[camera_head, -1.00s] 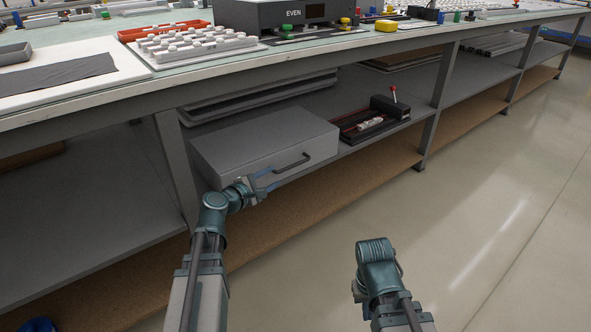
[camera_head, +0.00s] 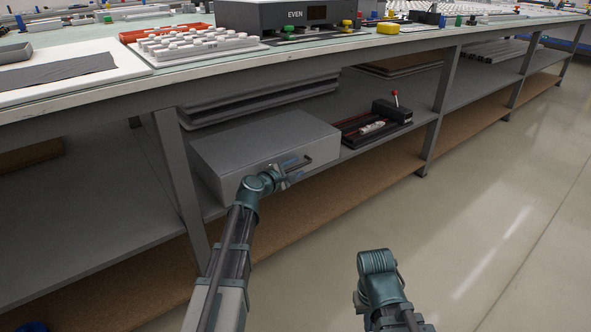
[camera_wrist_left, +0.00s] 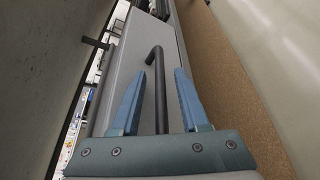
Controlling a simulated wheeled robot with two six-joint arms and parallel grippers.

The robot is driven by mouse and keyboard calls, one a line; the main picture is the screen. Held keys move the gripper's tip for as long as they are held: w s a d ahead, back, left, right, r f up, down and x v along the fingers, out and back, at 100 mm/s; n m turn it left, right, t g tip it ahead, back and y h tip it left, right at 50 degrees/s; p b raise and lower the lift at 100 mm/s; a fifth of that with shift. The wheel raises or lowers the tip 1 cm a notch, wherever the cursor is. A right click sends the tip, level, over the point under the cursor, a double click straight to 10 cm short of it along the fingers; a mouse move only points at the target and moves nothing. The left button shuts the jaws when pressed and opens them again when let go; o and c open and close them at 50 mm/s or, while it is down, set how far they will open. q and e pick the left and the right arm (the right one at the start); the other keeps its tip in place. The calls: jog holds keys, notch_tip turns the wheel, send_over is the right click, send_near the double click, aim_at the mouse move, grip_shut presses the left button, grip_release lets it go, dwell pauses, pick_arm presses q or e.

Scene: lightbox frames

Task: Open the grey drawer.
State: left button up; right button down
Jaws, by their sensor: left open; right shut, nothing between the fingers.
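The grey drawer (camera_head: 262,145) is a box-shaped unit on the shelf under the table. Its front looks flush and closed. A dark bar handle (camera_head: 322,163) is on its front; it also shows in the left wrist view (camera_wrist_left: 160,95). My left gripper (camera_head: 294,170) is open at the handle. In the left wrist view the handle bar lies between the two blue fingers (camera_wrist_left: 155,95), with a gap visible on both sides. The fingers partly hide the handle in the head view. My right wrist (camera_head: 378,264) is low at the front; its fingers do not show.
A black tray device with a red-tipped lever (camera_head: 394,104) stands right of the drawer on the shelf. Grey trays (camera_head: 255,97) lie behind the drawer. A table leg (camera_head: 180,175) stands close to the drawer's left. The floor (camera_head: 480,230) at right is clear.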

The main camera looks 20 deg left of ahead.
pick_arm(q)
grip_shut()
dwell(1.4)
